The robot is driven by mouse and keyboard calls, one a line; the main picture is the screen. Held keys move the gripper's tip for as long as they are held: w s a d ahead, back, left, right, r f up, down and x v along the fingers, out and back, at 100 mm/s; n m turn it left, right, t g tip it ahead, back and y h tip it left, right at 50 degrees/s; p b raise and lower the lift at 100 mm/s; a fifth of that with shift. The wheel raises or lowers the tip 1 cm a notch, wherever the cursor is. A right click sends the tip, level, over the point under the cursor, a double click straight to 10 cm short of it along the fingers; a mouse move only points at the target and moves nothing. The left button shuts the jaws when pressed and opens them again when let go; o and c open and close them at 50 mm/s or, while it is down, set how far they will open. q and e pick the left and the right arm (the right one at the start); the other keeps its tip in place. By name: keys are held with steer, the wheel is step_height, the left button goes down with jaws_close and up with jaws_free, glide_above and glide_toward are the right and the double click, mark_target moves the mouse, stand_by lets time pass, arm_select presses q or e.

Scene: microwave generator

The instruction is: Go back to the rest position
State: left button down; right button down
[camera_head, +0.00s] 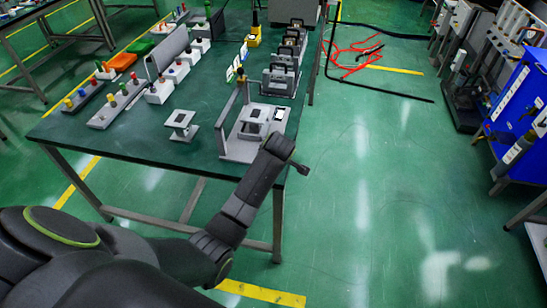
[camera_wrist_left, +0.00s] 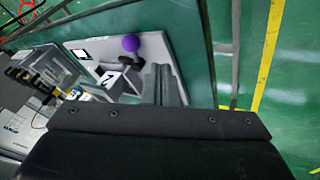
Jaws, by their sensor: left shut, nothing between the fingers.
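My left arm (camera_head: 235,210) comes in from the lower left of the head view and reaches to the near right corner of the dark green table (camera_head: 130,128). My left gripper (camera_wrist_left: 164,68) shows in the left wrist view with its fingers together and nothing between them. Behind the fingers in that view is a grey device with a light base plate (camera_wrist_left: 80,58) and a purple ball (camera_wrist_left: 131,44). In the head view this grey device (camera_head: 235,145) stands on the table just beyond my wrist, which partly covers it. My right gripper is in neither view.
A small grey stand (camera_head: 181,123) is left of the device. Blocks with coloured knobs (camera_head: 118,103) line the table's left side. Grey units with dark handles (camera_head: 282,75) stand at the back right.

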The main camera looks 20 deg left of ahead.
arm_select(q)
steer(key=v, duration=0.4)
steer(key=shift+d+r, duration=0.15)
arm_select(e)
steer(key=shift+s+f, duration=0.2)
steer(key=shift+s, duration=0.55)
arm_select(q)
steer(key=shift+s, duration=0.1)
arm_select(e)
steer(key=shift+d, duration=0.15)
